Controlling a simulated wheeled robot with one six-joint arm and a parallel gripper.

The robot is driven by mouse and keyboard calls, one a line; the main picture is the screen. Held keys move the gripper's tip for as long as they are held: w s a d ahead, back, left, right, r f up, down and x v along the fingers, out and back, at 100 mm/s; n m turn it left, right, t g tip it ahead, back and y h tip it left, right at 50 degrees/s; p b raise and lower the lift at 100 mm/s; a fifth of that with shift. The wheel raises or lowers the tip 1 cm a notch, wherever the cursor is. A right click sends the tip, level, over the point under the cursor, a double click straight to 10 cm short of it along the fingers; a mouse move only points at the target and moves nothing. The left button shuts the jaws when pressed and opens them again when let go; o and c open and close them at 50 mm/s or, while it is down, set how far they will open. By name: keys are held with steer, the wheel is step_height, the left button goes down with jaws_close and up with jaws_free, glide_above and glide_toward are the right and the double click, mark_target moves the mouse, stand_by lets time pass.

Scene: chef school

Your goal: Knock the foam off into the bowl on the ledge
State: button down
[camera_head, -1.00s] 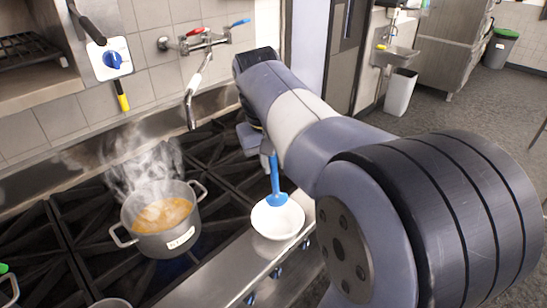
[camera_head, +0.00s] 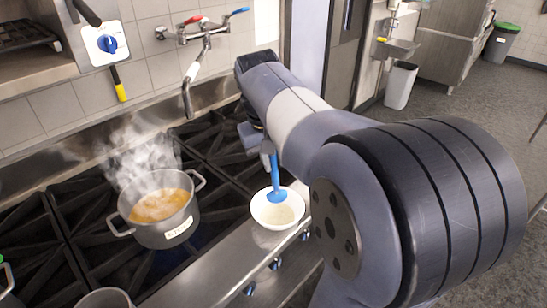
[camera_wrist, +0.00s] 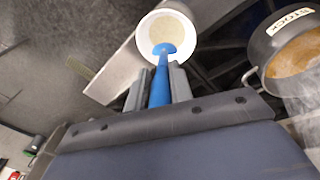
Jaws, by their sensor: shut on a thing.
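A white bowl (camera_head: 291,213) stands on the steel ledge (camera_head: 222,268) at the stove's front edge. It also shows in the wrist view (camera_wrist: 146,28), with pale, foamy matter inside. My gripper (camera_head: 262,148) is shut on the handle of a blue ladle (camera_head: 275,176); the fingers (camera_wrist: 159,86) flank the handle in the wrist view. The ladle hangs down, its blue head over the bowl's left part; I cannot tell whether it touches the bowl. A steel pot labelled STOCK (camera_head: 166,234) holds steaming orange-brown liquid on the burner grates, left of the bowl.
A pot-filler tap (camera_head: 190,85) reaches out from the tiled wall behind the stove. Another pot rim (camera_head: 105,298) shows at the bottom left. Black grates (camera_head: 220,160) lie between the stock pot and the wall.

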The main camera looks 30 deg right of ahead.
stand_by(0.5)
step_height(320, 180, up, 7)
steer(key=p, duration=0.6)
steer(key=shift+p, duration=0.3)
steer(key=shift+f, duration=0.1)
